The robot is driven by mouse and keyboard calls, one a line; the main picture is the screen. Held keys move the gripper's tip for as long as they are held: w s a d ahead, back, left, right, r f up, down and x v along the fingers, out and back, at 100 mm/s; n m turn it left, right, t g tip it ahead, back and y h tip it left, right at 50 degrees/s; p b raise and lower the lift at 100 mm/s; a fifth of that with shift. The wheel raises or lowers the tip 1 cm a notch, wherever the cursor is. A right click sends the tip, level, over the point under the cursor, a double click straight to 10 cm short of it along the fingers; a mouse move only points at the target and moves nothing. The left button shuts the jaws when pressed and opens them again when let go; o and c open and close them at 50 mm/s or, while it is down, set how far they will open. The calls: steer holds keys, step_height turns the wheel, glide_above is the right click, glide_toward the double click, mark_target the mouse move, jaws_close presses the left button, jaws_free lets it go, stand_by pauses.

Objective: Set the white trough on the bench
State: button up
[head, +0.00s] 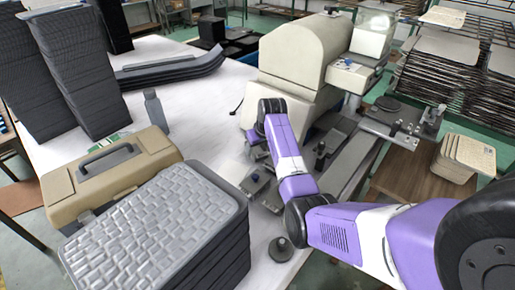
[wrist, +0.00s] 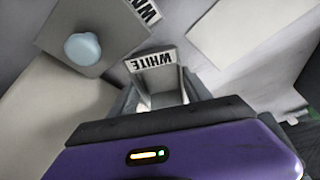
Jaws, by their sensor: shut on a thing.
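In the wrist view, the white trough (wrist: 160,78) is a small pale open piece with a black-on-white "WHITE" label (wrist: 153,60), which reads upside down. My gripper (wrist: 163,95) is shut on it, with a dark finger on either side. Its near end is hidden by my gripper body. The white bench (head: 198,125) runs along the left and middle of the head view. There my gripper is mostly hidden behind my purple and white arm, and I cannot make out the trough or its height above the surface.
A grey plate with a pale blue knob (wrist: 83,47) and a partly cut-off second label (wrist: 145,10) lie beyond my gripper. Beige machine (head: 310,60) stands behind my arm. Toolbox (head: 110,170) and stacked grey trays (head: 160,225) crowd the left. Bare bench shows between toolbox and machine.

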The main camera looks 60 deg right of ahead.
steer(key=shift+f, duration=0.1)
steer(key=o, duration=1.7)
steer(key=shift+r, duration=0.35)
steer(key=v, duration=1.1)
steer(key=shift+r, duration=0.3)
steer(key=shift+s, duration=0.1)
